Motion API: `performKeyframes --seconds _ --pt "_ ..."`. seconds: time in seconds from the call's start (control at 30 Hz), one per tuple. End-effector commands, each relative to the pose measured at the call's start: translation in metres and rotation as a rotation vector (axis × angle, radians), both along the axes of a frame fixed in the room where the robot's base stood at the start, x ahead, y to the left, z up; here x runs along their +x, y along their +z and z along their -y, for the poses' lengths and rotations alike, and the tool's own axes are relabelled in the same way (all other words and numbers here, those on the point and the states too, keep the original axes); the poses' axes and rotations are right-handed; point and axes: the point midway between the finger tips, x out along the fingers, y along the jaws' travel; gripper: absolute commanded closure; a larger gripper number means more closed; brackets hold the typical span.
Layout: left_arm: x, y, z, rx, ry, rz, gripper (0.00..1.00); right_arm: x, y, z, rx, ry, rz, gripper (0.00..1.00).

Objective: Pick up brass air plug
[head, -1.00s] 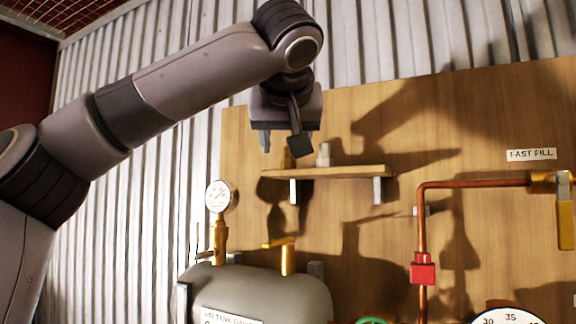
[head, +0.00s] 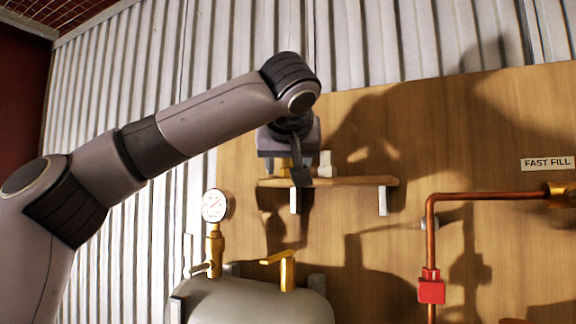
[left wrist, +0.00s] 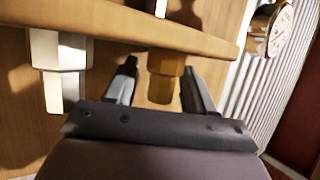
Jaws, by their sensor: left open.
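The brass air plug (left wrist: 163,85) stands on a small wooden shelf (head: 345,182). In the left wrist view it lies between the two fingers of my left gripper (left wrist: 160,68). A small gap shows on its left, and I cannot tell whether the right finger touches it. In the head view my left gripper (head: 286,170) comes down from above onto the shelf's left part and is open. Its near finger and body hide most of the plug there. My right gripper is not in view.
A pale grey fitting (head: 325,164) stands on the shelf just right of my gripper. Below are a grey tank (head: 255,300), a pressure gauge (head: 215,206) and a brass lever valve (head: 285,268). A copper pipe (head: 430,240) with a red fitting (head: 431,288) runs at the right.

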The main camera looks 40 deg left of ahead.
Motion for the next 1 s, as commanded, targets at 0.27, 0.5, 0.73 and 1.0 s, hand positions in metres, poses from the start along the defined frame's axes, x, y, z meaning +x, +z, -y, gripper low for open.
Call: performKeyframes --seconds 0.27,0.5,0.73,1.0 --pt "0.000 0.000 0.000 0.000 0.000 0.000 0.82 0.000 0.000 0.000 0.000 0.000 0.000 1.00" --pt "0.000 0.000 0.000 0.001 0.000 0.001 1.00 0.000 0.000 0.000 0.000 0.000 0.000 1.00" --pt "-0.002 0.003 0.001 0.000 0.000 0.001 1.00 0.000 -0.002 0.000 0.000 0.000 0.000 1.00" --pt "-0.004 0.026 0.002 0.000 0.001 0.003 1.00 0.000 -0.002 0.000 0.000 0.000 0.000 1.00"
